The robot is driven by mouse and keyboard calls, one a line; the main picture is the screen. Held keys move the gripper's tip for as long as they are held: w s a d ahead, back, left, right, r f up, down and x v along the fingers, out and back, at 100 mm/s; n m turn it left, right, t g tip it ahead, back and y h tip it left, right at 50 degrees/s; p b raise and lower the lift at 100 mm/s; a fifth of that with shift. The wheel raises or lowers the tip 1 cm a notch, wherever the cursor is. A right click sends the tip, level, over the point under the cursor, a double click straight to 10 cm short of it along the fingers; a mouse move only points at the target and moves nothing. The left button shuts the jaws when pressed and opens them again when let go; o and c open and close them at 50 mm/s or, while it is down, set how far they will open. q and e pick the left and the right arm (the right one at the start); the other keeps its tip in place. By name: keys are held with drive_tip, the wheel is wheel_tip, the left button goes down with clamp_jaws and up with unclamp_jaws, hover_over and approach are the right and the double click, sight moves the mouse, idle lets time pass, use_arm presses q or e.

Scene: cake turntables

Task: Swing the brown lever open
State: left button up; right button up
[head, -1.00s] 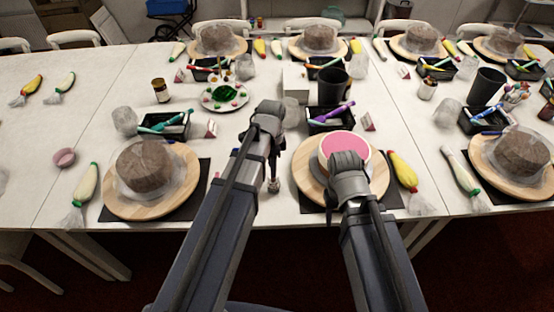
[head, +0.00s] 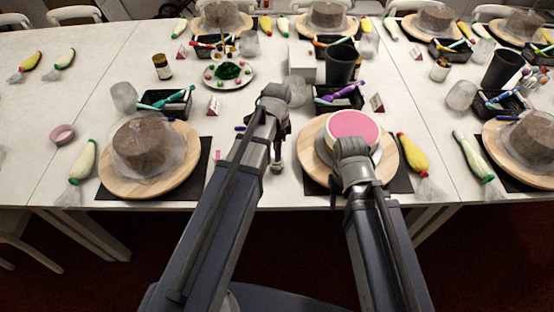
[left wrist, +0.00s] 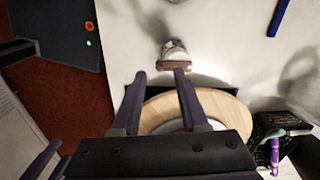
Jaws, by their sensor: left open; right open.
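The brown lever (left wrist: 174,65) is a short bar on a shiny metal fitting (left wrist: 174,48) at the table's front edge in the left wrist view. In the head view the fitting (head: 277,163) is small, and its lever cannot be made out. My left gripper (left wrist: 158,74) is open and empty. Its right fingertip lies close to or over the lever, and its left fingertip is left of it; contact cannot be told. In the head view my left gripper (head: 281,138) is partly hidden by its wrist. My right gripper (head: 350,150) is over the pink cake's turntable, its fingers mostly hidden.
The pink cake (head: 353,124) stands on a round wooden turntable (head: 313,155) right of the fitting. A wrapped brown cake (head: 145,143) is to the left. A black tray (head: 325,103) and a dark cup (head: 341,66) stand behind. Bare table lies left of the fitting.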

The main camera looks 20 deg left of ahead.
use_arm(q)
wheel_tip(320, 180, down, 3)
drive_tip(key=shift+r+b, duration=0.2)
drive_tip(key=shift+b, duration=0.6)
use_arm(e)
wheel_tip(320, 180, down, 3)
drive_tip(key=shift+r, duration=0.2)
use_arm(q)
drive_tip(key=shift+r, duration=0.1)
clamp_jaws()
